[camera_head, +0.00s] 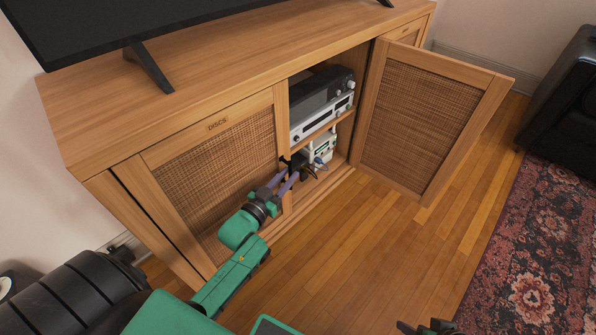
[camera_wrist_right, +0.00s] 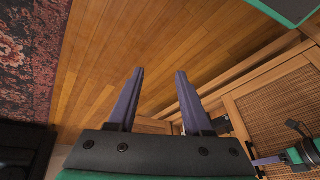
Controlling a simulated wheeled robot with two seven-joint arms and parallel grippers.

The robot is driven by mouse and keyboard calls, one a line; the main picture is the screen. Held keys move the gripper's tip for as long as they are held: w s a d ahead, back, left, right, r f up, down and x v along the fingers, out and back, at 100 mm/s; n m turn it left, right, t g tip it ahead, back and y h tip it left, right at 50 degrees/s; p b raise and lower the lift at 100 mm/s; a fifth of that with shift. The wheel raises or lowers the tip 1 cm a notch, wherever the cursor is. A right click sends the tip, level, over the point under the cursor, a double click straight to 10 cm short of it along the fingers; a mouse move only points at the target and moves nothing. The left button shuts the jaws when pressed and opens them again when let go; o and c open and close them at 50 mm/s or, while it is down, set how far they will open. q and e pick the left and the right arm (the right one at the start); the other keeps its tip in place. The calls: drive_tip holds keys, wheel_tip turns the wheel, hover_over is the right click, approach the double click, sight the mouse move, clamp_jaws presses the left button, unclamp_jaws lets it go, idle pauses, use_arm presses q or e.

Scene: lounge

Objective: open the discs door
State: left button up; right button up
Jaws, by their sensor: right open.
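The discs door (camera_head: 215,165) is a wood-framed woven panel labelled DISCS at the left of the cabinet. It looks shut or nearly so; I cannot tell which. My left gripper (camera_head: 292,172) is at the door's right edge, low down, with its purple fingers pointing into the cabinet. Whether it grips the edge or a handle is hidden. My left arm also shows beside a woven panel in the right wrist view (camera_wrist_right: 262,160). My right gripper (camera_wrist_right: 160,72) is open and empty above the wooden floor, its two fingers apart.
The right cabinet door (camera_head: 420,125) stands wide open. The middle bay holds stacked devices (camera_head: 322,110) and a white unit with cables (camera_head: 320,150) below. A television (camera_head: 150,25) stands on top. A patterned rug (camera_head: 530,240) and dark sofa (camera_head: 565,110) are at right. Floor before the cabinet is clear.

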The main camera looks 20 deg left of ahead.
use_arm(q)
drive_tip(key=w, duration=0.3)
drive_tip(key=w+b, duration=0.1)
drive_tip(key=w, duration=0.1)
drive_tip(key=shift+d, duration=0.35)
drive_tip(key=shift+s, duration=0.1)
clamp_jaws()
use_arm(e)
drive_tip(key=shift+t+y, duration=0.7)
drive_tip(key=shift+t, duration=0.2)
drive_tip(key=w+a+f, duration=0.2)
drive_tip(key=a, duration=0.1)
drive_tip(key=shift+a+f, duration=0.15)
